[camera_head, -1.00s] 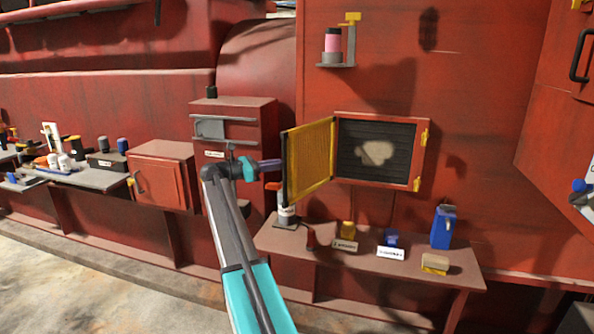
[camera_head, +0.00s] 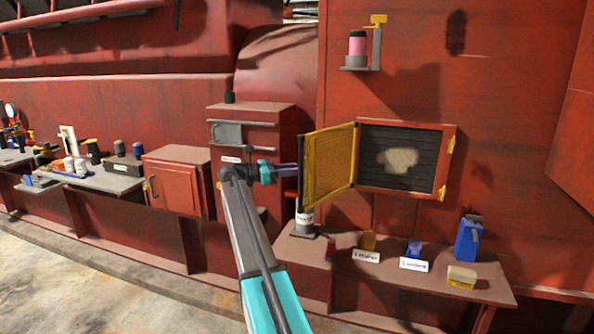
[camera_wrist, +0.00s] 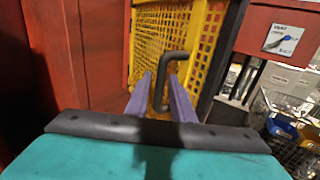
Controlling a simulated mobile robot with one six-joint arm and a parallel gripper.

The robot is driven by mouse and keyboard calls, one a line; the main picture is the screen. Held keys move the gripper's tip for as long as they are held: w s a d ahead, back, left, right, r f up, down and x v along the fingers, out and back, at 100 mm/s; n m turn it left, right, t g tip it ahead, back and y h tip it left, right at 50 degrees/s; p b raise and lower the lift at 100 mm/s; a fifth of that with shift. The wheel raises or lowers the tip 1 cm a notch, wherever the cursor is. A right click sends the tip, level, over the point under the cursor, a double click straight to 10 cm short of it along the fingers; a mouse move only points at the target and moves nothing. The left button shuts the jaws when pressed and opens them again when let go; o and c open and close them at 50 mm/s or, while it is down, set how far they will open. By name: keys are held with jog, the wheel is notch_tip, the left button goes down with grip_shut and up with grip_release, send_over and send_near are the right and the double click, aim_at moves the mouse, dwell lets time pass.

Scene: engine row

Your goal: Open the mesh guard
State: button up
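The yellow mesh guard (camera_head: 329,168) stands swung out from the left side of a red-framed opening (camera_head: 452,132) in the head view. The dark louvred panel behind it, with a pale patch (camera_head: 397,160), is exposed. In the wrist view the guard's mesh (camera_wrist: 208,42) fills the upper middle, with its bent black handle (camera_wrist: 160,88) in front. My gripper's two purple fingers (camera_wrist: 162,84) stand on either side of the handle, with slim gaps showing, so it looks open around it. In the head view my gripper (camera_head: 288,167) is at the guard's outer left edge.
A red shelf (camera_head: 490,282) below the opening holds a blue can (camera_head: 468,238), a yellowish block (camera_head: 462,277) and labelled small items. A dark-based bottle (camera_head: 304,224) stands close below the guard. A red cabinet (camera_head: 252,118) is behind my gripper. A pink-banded jar (camera_head: 357,47) sits on a bracket above.

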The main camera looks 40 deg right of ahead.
jog(key=shift+o, duration=0.4)
jog(key=shift+w+a+r, duration=0.1)
jog(key=shift+w+a, duration=0.35)
jog(key=shift+a, duration=0.2)
jog(key=b+v, duration=0.3)
jog(key=v, duration=0.9)
jog(key=shift+a, duration=0.3)
